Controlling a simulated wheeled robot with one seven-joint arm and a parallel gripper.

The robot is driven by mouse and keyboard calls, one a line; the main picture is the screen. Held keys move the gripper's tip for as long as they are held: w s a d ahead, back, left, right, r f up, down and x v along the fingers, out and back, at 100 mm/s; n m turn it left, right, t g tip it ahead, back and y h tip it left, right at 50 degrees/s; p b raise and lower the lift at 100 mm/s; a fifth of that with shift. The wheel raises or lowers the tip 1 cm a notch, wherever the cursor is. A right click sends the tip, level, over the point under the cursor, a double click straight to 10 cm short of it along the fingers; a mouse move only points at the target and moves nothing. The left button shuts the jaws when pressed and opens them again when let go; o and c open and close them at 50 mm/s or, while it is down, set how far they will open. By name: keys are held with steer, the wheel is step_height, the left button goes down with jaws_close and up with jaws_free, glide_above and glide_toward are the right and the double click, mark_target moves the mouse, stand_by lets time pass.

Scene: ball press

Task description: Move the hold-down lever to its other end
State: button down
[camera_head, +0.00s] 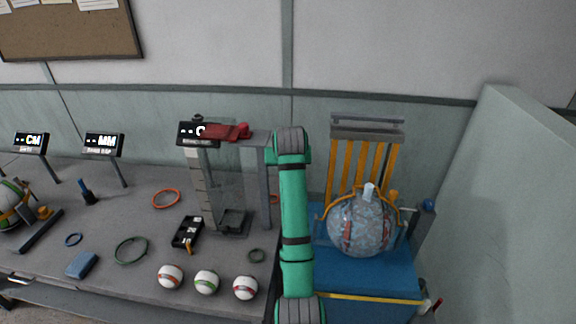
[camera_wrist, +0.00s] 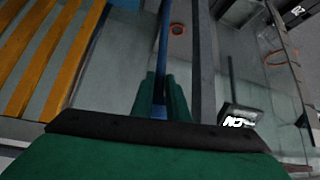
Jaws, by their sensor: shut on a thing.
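My gripper (camera_wrist: 160,88) shows in the wrist view with its two green fingers shut on a slim blue bar (camera_wrist: 163,50), which looks like the hold-down lever. The bar runs from between the fingers toward the top of the picture. In the head view my green arm hides the gripper and the bar. The blue machine (camera_head: 370,309) with orange slats (camera_head: 352,160) stands just right of my arm. A grey-blue patterned ball (camera_head: 358,228) sits on it, with an orange hoop around it.
Left of my arm stands a clear-walled press (camera_head: 265,180) with a red handle (camera_head: 228,131) on top. The grey bench (camera_head: 130,285) carries several white balls, rings, a black tray (camera_head: 187,232) and displays. A wall panel (camera_head: 500,190) closes the right side.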

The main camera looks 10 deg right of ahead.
steer(key=shift+w+a+r, duration=0.1)
steer(key=shift+w+r, duration=0.25)
steer(key=shift+r, duration=0.2)
steer(key=c, duration=1.7)
jaws_free()
steer(key=shift+w+f, duration=0.15)
steer(key=shift+c, duration=0.2)
steer(key=shift+f, duration=0.1)
steer(key=v, duration=1)
steer(key=shift+s, duration=0.4)
